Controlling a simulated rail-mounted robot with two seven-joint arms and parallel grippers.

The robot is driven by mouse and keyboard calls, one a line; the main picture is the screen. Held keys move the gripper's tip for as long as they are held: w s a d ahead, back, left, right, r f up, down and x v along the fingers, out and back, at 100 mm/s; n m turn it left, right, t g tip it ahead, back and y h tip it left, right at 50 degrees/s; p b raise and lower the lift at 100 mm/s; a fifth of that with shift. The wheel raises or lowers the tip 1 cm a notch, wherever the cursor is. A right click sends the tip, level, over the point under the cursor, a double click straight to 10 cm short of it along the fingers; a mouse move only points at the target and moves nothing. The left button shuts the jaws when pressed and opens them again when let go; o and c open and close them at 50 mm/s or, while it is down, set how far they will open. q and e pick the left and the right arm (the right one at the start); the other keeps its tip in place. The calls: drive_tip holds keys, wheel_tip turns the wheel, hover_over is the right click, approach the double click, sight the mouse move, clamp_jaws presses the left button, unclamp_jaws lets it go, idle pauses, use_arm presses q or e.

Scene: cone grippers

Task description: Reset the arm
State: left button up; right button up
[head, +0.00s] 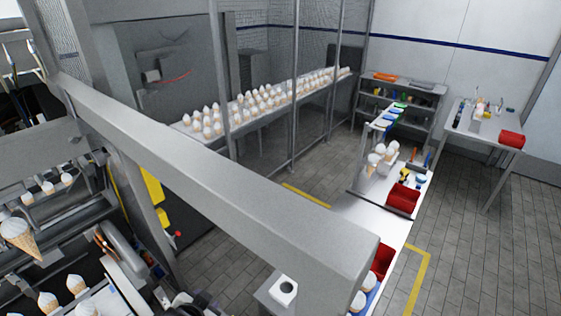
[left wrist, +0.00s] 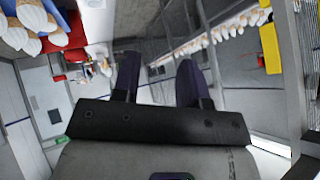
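My left gripper (left wrist: 159,76) shows in the left wrist view. Its two dark fingers stand apart with nothing visible between them, and it touches nothing that I can see. The wrist view is tilted, with floor, wall and mesh behind the fingers. In the head view I cannot make out the left gripper; a large grey beam (head: 220,185) crosses the picture and hides much of the area. My right gripper does not show in either view.
Ice-cream cones (head: 265,100) stand in rows on a long table behind mesh. A white bench (head: 345,225) carries red bins (head: 403,198) and cones (head: 382,155). More cones (head: 62,292) are at lower left. The wrist view shows cones (left wrist: 35,28) at upper left. Tiled floor at right is clear.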

use_arm(q)
drive_tip(key=s+a+r+n+p, duration=0.2)
drive_tip(key=s+a+n+p, duration=0.1)
drive_tip(key=s, duration=1)
drive_tip(key=s+f+g+p, duration=0.1)
drive_tip(key=s+f, duration=0.3)
drive_tip(key=s, duration=0.4)
drive_tip(key=s+f+n+g+p, duration=0.1)
drive_tip(key=s+f+g, duration=0.3)
drive_tip(key=s, duration=0.4)
drive_tip(key=shift+a+p, duration=0.4)
drive_tip(key=shift+p, duration=0.4)
drive_tip(key=shift+s+f, duration=0.1)
